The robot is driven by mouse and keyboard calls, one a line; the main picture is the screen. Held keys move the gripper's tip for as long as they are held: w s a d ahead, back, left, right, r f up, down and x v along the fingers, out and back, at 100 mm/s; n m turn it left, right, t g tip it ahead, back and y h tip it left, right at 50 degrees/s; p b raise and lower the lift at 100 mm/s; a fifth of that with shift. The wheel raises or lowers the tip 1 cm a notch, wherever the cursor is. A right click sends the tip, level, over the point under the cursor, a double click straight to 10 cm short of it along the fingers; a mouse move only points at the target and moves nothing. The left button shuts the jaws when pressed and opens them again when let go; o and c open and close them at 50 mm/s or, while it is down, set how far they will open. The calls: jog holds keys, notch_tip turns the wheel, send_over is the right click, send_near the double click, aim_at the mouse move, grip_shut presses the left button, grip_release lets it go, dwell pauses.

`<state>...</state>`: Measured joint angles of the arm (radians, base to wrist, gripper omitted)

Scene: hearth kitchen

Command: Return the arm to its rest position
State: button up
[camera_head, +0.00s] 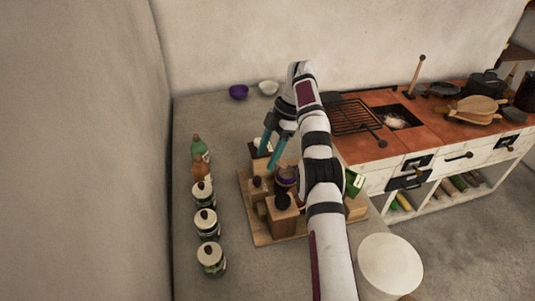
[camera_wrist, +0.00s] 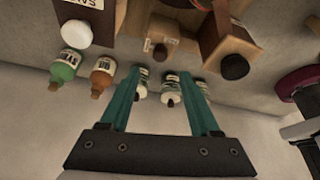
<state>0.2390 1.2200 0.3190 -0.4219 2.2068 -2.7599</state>
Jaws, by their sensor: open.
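My gripper (camera_head: 269,150) is at the end of my white and black arm, above the wooden board on the grey counter. Its two teal fingers are spread apart with nothing between them. They also show in the wrist view (camera_wrist: 162,98), where several bottles and jars appear beyond the fingertips. In the head view the arm reaches up from the bottom, bends at the top and points the gripper down. The arm hides part of the board and the things on it.
A wooden board (camera_head: 262,238) holds wooden containers (camera_head: 283,217) and a dark jar. Left of it stand a green bottle (camera_head: 198,146), an orange-brown bottle (camera_head: 200,172) and several lidded jars (camera_head: 206,222). A purple bowl (camera_head: 238,92) and white bowl (camera_head: 268,87) sit behind. The stove (camera_head: 385,150) is right.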

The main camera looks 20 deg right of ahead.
dwell(0.4)
jog(key=s+a+r+m+h, duration=0.1)
jog(key=s+a+r+m, duration=0.2)
jog(key=s+r+m, duration=0.5)
jog(key=s+a+r+m+h, duration=0.1)
jog(key=s+a+r+m, duration=0.2)
jog(key=s+r+m, duration=0.5)
jog(key=s+a+f+m, duration=0.1)
jog(key=s+f+m, duration=0.4)
jog(key=s, duration=0.7)
jog(key=s+a+f+m, duration=0.1)
jog(key=s+f+m, duration=0.4)
jog(key=s, duration=0.8)
jog(key=shift+a+f+t+h, duration=0.25)
jog(key=shift+f+t+h, duration=0.05)
jog(key=shift+f+t, duration=0.1)
